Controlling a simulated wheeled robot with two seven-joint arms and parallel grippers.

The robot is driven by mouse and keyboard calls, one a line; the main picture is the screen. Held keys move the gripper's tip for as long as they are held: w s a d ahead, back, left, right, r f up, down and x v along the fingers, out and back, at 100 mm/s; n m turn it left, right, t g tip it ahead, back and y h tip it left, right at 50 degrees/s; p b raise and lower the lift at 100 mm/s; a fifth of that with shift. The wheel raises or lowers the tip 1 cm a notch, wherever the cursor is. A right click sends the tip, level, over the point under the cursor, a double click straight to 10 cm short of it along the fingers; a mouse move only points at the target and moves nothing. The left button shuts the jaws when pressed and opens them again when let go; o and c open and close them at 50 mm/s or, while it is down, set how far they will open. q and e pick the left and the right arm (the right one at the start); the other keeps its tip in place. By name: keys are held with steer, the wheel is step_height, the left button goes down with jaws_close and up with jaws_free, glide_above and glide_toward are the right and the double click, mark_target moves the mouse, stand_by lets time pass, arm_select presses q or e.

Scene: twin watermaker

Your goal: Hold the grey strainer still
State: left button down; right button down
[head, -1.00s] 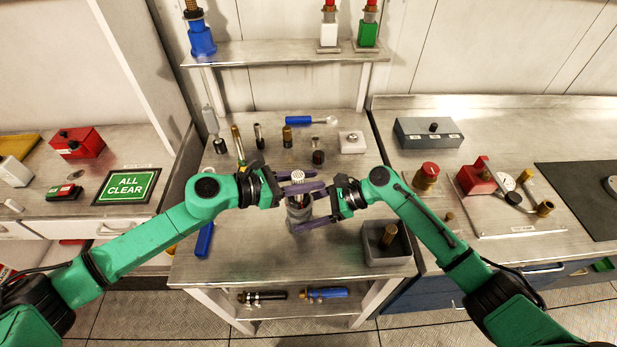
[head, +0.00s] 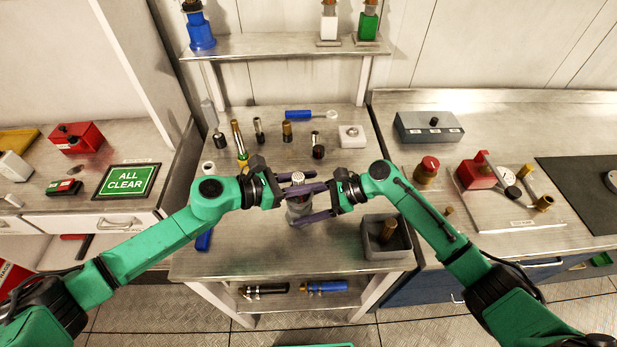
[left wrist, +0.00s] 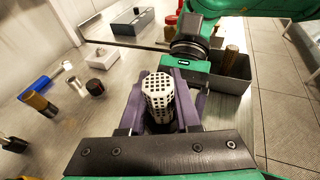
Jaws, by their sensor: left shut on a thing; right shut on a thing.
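The grey strainer (head: 299,208) stands upright on the middle bench, with a pale perforated cylinder (head: 298,177) at its top. In the left wrist view the perforated cylinder (left wrist: 158,95) rises between purple fingers. My left gripper (head: 304,188) comes from the left and is shut around the strainer's upper part. My right gripper (head: 314,207) comes from the right and is shut on the strainer, its visible finger lower across the front. The fingers hide much of the strainer's body, and I cannot see its base clearly.
A grey open bin (head: 398,260) holding a brown cylinder stands close at the right front. Several small fittings, a blue-handled tool (head: 300,114) and a white block (head: 352,136) lie behind. A shelf (head: 270,48) is at the back. The bench front (head: 290,262) is clear.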

arm_select(q)
steer(key=shift+f, duration=0.65)
steer(key=c, duration=0.5)
jaws_free()
steer(key=shift+c, duration=0.2)
steer(key=v, duration=1.2)
arm_select(e)
jaws_free()
